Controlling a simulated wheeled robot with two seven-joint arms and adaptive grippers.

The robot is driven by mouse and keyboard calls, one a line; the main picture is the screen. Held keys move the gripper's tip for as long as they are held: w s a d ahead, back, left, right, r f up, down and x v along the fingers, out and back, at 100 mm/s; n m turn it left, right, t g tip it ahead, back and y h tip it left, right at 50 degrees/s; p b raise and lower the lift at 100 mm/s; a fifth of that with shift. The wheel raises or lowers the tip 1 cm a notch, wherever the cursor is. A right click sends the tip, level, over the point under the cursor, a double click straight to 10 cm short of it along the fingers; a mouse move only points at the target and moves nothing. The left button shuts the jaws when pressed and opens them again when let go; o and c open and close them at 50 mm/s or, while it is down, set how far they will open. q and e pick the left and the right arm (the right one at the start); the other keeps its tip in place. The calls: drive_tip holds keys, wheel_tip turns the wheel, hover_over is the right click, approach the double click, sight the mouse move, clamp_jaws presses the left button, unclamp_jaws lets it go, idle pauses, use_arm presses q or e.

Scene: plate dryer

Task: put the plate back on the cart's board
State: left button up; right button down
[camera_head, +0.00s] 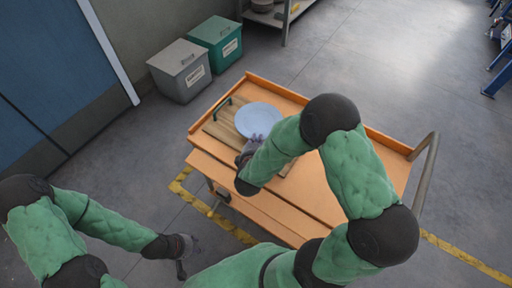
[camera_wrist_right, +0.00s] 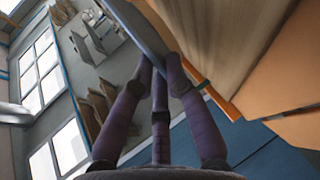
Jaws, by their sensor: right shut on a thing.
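The pale blue plate (camera_head: 258,119) is over the wooden board (camera_head: 218,128) on the orange cart (camera_head: 310,206). My right gripper (camera_head: 248,152) is at the plate's near edge. In the right wrist view, the fingers of my right gripper (camera_wrist_right: 160,65) are shut on the rim of the plate (camera_wrist_right: 138,32), which shows nearly edge-on. The board (camera_wrist_right: 215,35) lies close beside it there. I cannot tell whether the plate touches the board. My left gripper (camera_head: 183,256) is empty, away from the cart at the lower left, and its fingers look spread.
The cart has a raised back edge and a metal push bar (camera_head: 426,170) on the right. A grey bin (camera_head: 181,70) and a green bin (camera_head: 217,42) stand behind it. My right arm covers the cart's middle.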

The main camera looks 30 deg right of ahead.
drive_tip(key=shift+w+f, duration=0.3)
drive_tip(key=f+b, duration=0.3)
drive_tip(key=shift+w+d+f, duration=0.15)
drive_tip(key=shift+w+f, duration=0.05)
drive_tip(key=shift+f, duration=0.1)
drive_tip(key=shift+r, duration=0.1)
drive_tip(key=c, duration=1.3)
unclamp_jaws()
drive_tip(key=shift+f, duration=0.2)
drive_tip(key=shift+o, duration=0.2)
drive_tip(key=shift+r, duration=0.15)
